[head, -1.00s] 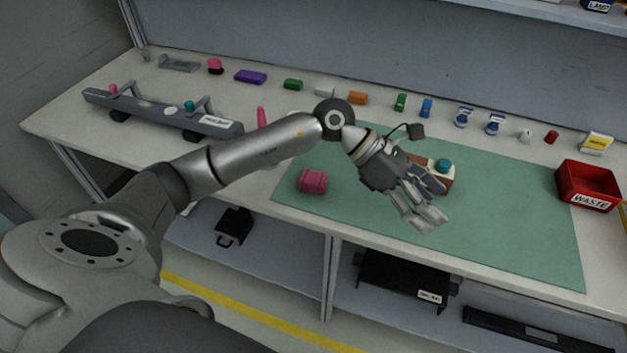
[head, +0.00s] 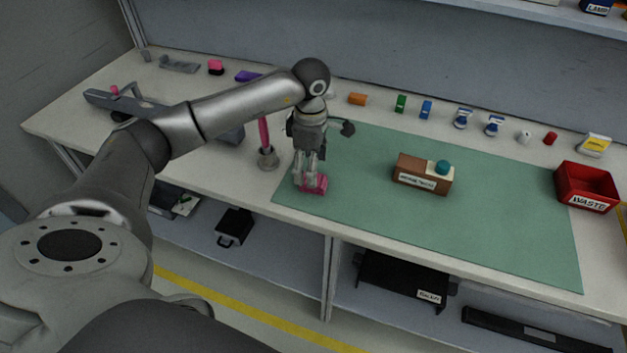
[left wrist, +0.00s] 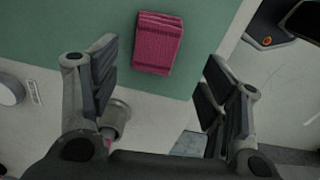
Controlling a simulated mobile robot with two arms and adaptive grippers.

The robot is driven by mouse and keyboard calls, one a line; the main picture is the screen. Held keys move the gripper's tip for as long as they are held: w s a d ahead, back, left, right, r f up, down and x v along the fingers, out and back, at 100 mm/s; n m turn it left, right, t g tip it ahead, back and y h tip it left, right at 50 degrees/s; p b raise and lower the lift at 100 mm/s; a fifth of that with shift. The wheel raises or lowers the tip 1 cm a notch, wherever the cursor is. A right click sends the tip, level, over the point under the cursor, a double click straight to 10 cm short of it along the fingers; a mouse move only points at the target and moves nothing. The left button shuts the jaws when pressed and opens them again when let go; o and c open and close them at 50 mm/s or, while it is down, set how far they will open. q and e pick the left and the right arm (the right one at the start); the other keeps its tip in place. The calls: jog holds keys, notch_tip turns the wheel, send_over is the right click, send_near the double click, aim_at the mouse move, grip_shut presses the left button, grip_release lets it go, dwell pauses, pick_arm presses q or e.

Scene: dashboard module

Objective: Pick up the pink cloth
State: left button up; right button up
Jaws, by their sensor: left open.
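The pink cloth (head: 316,185) is a small folded bundle on the left front part of the green mat (head: 480,231). In the left wrist view the cloth (left wrist: 158,43) lies flat on the mat, ahead of the fingers and roughly between them. My left gripper (head: 306,184) points down at the cloth, and its fingers partly cover it in the head view. In the left wrist view the left gripper (left wrist: 160,95) is open with nothing between its fingers. My right gripper is not in view.
A pink upright tool on a round grey base (head: 268,160) stands close left of my gripper. A brown box with a teal knob (head: 424,178) sits on the mat. A red waste bin (head: 588,185) stands at right. Several small items line the back.

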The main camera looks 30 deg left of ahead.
pick_arm(q)
jog(key=shift+w+d+f, duration=0.1)
jog(key=shift+f, duration=0.25)
jog(key=f, duration=0.1)
jog(key=f+p, duration=0.1)
jog(key=f, duration=0.1)
jog(key=shift+w+d+f+p, duration=0.1)
jog(key=shift+w+f+p, duration=0.15)
jog(key=shift+f+p, duration=0.1)
jog(key=shift+f, duration=0.45)
jog(key=c, duration=1.1)
jog(key=shift+r, duration=0.1)
